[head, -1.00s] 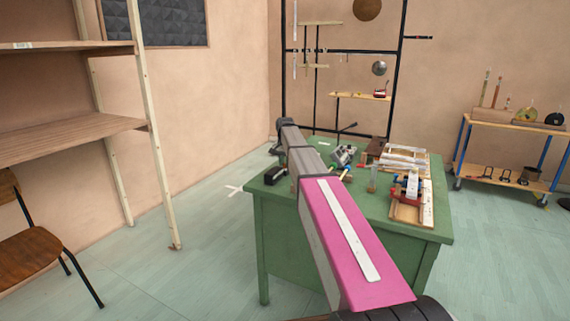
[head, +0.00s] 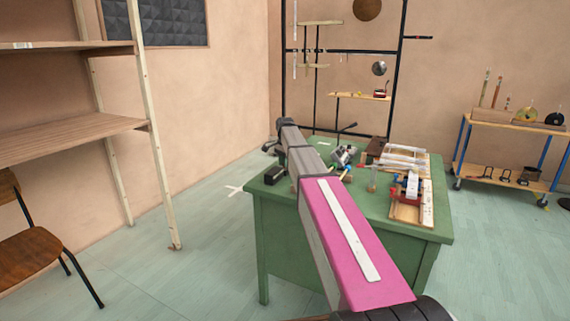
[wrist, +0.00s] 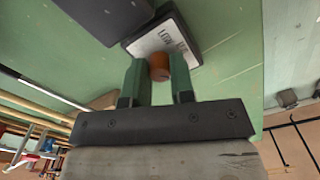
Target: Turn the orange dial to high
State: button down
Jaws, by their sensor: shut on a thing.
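The orange dial (wrist: 159,68) shows in the wrist view, on the near part of a dark box with a white label plate (wrist: 165,42). Dark lettering is on the plate, too blurred to read surely. My gripper (wrist: 159,66) has its two green fingers on either side of the dial, shut on it. Which mark the dial points to cannot be told. In the head view my arm hides the dial.
The green desk (head: 420,222) holds the box. A dark object (wrist: 105,12) lies beside it in the wrist view. Wooden and metal pieces (head: 405,160) and a red-and-white item (head: 412,187) stand on the desk's right. Open floor lies left of the desk.

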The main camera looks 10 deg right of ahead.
jog(key=c, duration=1)
grip_release()
notch_tip(320, 180, up, 11)
jog(key=shift+f, duration=0.1)
